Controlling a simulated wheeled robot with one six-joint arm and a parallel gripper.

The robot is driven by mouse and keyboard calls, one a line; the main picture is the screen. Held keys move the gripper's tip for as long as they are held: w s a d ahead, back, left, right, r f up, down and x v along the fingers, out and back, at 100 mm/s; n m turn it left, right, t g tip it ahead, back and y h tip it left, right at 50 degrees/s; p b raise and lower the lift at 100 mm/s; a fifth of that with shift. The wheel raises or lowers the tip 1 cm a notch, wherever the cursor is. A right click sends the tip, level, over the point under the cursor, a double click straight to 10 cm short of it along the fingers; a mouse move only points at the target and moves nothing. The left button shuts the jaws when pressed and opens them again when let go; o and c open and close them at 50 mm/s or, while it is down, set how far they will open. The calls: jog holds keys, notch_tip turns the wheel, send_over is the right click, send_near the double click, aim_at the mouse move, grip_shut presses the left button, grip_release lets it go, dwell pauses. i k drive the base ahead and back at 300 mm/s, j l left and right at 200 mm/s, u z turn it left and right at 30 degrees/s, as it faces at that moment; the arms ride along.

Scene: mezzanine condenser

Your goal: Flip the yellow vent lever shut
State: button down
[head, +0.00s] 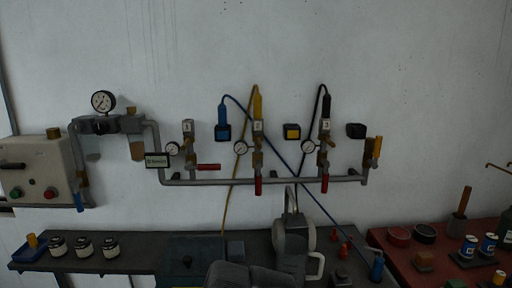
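The yellow lever (377,148) is on a brass valve at the far right end of the grey wall manifold (300,181). Its handle stands nearly upright, roughly in line with the short vertical pipe under the valve. My arm rises from the bottom centre of the head view. What seems to be my gripper (291,198) is a small grey end piece in front of the wall, below the manifold and well to the left of the yellow lever. It is apart from the lever. Its fingers are too small and dark to judge.
Red-handled valves (325,184) and gauges (308,147) line the manifold. Blue, yellow and black hoses (323,95) hang in front of the wall. A dark bench (140,262) and a red bench (402,264) with cans run below.

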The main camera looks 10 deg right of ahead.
aim_at(379, 139)
jog(key=z, duration=1.25)
